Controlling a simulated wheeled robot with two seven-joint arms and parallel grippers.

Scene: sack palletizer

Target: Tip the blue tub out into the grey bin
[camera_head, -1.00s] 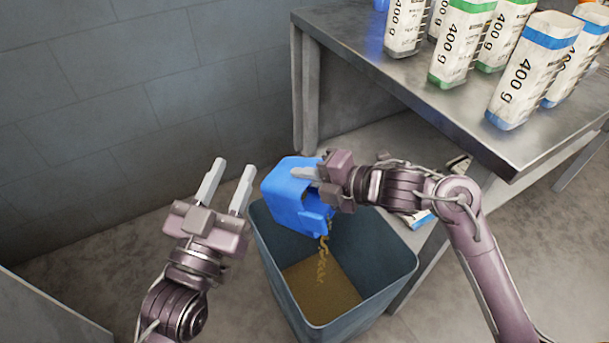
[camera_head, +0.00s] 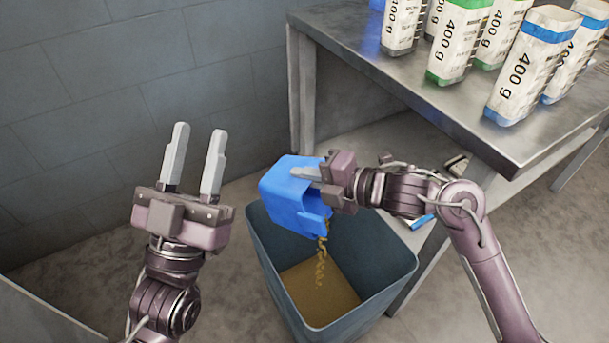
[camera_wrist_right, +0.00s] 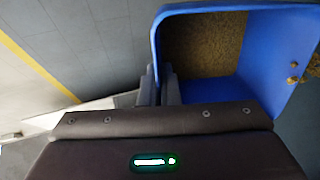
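The blue tub (camera_head: 291,197) is tilted over the grey bin (camera_head: 259,262), its mouth facing down and right. A thin stream of tan granules (camera_head: 321,262) falls from it onto a tan layer on the bin floor. My right gripper (camera_head: 310,174) is shut on the tub's wall. In the right wrist view the tub (camera_wrist_right: 270,55) still holds brown granules (camera_wrist_right: 203,48), and its wall passes between the fingers. My left gripper (camera_head: 192,160) is open and empty, left of the bin, fingers pointing up in the picture.
A metal table (camera_head: 440,110) stands at the right, bearing several 400 g bags (camera_head: 533,68) with blue or green bands. A lower shelf (camera_head: 375,150) lies beneath it. A grey block wall (camera_head: 130,90) is behind. Floor left of the bin is clear.

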